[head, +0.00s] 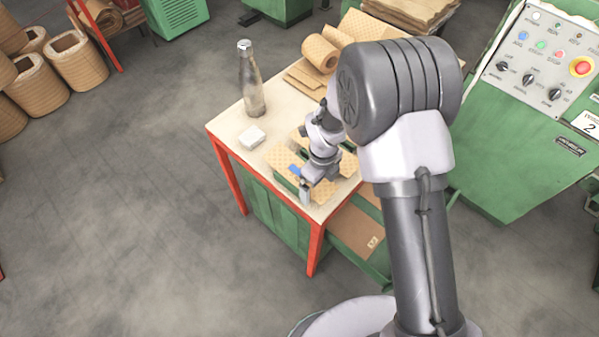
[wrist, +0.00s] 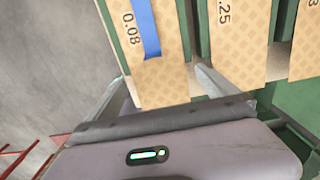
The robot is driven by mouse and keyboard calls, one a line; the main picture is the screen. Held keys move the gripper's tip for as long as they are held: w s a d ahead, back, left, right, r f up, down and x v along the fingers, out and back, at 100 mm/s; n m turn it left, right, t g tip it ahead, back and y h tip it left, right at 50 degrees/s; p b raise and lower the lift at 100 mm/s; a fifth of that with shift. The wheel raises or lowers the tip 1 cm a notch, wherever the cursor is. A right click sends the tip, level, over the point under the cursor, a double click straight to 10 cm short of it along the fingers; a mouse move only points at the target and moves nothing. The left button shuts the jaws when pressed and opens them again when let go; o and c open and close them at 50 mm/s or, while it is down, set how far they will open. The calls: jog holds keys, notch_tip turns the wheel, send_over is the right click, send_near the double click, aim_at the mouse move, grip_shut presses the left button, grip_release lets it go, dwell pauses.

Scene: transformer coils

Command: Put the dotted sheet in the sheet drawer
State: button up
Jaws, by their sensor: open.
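In the wrist view, a tan dotted sheet marked 0.08 (wrist: 168,70) has a blue strip (wrist: 149,25) along it and lies in a green rack (wrist: 196,30). My gripper (wrist: 162,74) is open, with one finger on either side of this sheet's near end; I cannot tell whether they touch it. Dotted sheets marked .25 (wrist: 236,45) and with a label ending in 3 (wrist: 306,50) lie to the right. In the head view, my gripper (head: 305,188) is at the table's front edge and hides part of the sheets. What looks like an open green drawer (head: 362,266) holds a brown sheet below the tabletop.
A grey metal bottle (head: 250,80) and a small white block (head: 252,138) stand on the red-legged table (head: 228,118). Dotted rolls (head: 320,54) and flat pieces lie at its back. A green machine with a control panel (head: 545,62) is at right.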

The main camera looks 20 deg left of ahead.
jog(key=c, duration=2)
jog(key=shift+r+p, duration=0.45)
jog(key=shift+p, duration=0.25)
jog(key=shift+r+p, duration=0.4)
jog(key=shift+r, duration=1.1)
jog(key=s+d+r+p, duration=0.1)
jog(key=s+d, duration=0.2)
jog(key=d, duration=0.4)
jog(key=s+d+r+p, duration=0.1)
jog(key=s+d, duration=0.2)
jog(key=d, duration=0.5)
jog(key=w+d+r+n+b, duration=0.1)
jog(key=w+d+n+b, duration=0.1)
jog(key=n, duration=0.5)
jog(key=w+d+r+n+b, duration=0.1)
jog(key=d+n, duration=0.3)
jog(key=n, duration=0.4)
jog(key=w+d+r+n+b, duration=0.2)
jog(key=d+r+n+b, duration=0.1)
jog(key=n, duration=0.4)
jog(key=shift+w+d+b, duration=0.2)
jog(key=shift+w+b, duration=0.15)
jog(key=shift+b, duration=0.05)
